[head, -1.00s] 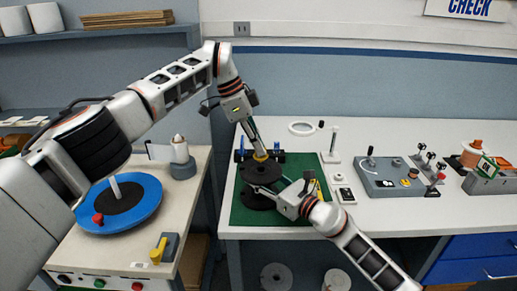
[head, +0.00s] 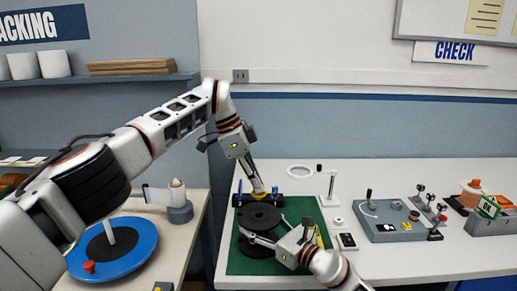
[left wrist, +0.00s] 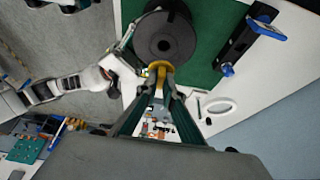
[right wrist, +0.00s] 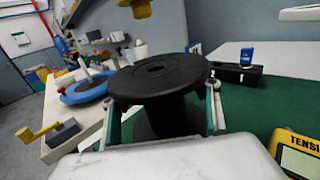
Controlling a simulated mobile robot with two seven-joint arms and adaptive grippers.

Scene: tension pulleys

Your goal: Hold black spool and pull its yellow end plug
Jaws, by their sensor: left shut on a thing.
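The black spool (head: 262,217) stands upright on the green mat (head: 322,214), with wide flanges. Its top hole is bare in the right wrist view (right wrist: 158,70). The yellow end plug (left wrist: 158,67) is between my left gripper's tips (left wrist: 157,75). That gripper is shut on it, and the plug is out of the spool, just above and behind its top in the head view (head: 258,195). My right gripper (right wrist: 162,110) reaches in between the flanges, one finger on each side of the hub. A gap seems to show at its left finger; firm contact is unclear.
A black bar with blue posts (right wrist: 234,75) stands right behind the spool. A yellow meter (right wrist: 301,152) lies on the mat's right side. A white stand (head: 331,190) and a grey control box (head: 392,222) are farther right. A blue turntable (head: 140,250) is on the left table.

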